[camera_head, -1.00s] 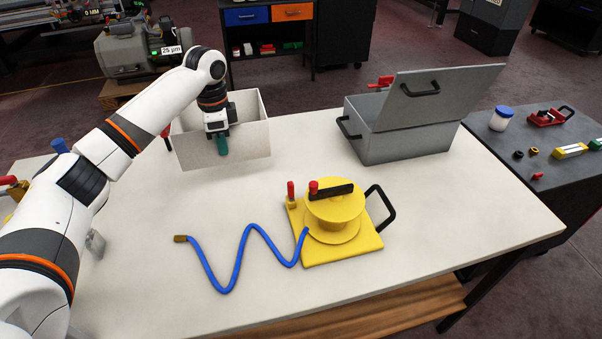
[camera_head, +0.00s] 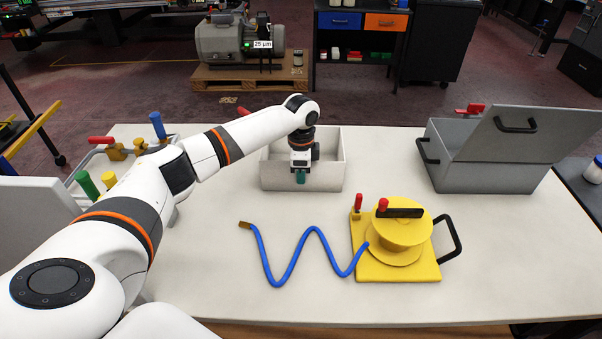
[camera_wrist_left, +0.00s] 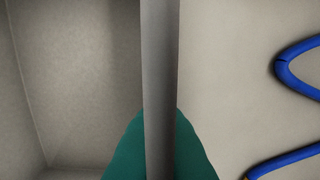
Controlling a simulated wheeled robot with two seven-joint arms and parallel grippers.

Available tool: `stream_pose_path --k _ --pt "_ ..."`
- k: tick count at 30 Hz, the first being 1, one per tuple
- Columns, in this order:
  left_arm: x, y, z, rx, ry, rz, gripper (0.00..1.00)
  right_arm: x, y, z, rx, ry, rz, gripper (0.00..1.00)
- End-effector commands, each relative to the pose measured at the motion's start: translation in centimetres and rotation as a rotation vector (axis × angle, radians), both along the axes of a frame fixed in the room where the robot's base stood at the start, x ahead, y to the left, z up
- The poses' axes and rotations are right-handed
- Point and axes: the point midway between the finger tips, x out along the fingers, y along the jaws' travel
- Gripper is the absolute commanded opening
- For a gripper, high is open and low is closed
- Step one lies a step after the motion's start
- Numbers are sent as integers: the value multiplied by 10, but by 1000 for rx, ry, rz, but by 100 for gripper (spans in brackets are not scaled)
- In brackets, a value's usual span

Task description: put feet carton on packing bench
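The feet carton appears to be the open, pale box (camera_head: 327,174) standing near the far edge of the white table. My left gripper (camera_head: 300,177) reaches down over its near wall. In the left wrist view the carton wall (camera_wrist_left: 160,60) runs between the teal fingertips (camera_wrist_left: 160,150), which press on both sides of it. The carton seems to rest on the table. I cannot tell which surface is the packing bench. My right gripper is out of view.
A yellow reel (camera_head: 400,240) with a blue hose (camera_head: 290,275) lies in front of the carton. A grey lidded case (camera_head: 490,170) stands at the right. A tray of coloured-handled tools (camera_head: 85,180) is at the left, partly behind my arm. A pump on a pallet (camera_head: 240,80) is beyond.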

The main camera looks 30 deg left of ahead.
Motion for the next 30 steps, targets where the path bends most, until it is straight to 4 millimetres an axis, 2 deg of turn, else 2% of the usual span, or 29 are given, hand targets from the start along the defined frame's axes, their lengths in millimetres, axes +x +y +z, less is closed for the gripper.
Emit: stream_pose_path --k 5,10,20,25,30 --pt "0 0 -1 -1 1 0 0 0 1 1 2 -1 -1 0" --pt "0 0 -2 -1 1 1 25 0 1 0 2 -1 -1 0" --pt "0 0 1 1 -1 0 25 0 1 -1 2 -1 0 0" --pt "0 1 23 0 -2 1 25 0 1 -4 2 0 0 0" --pt "1 0 61 0 -5 1 25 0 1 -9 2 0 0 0"
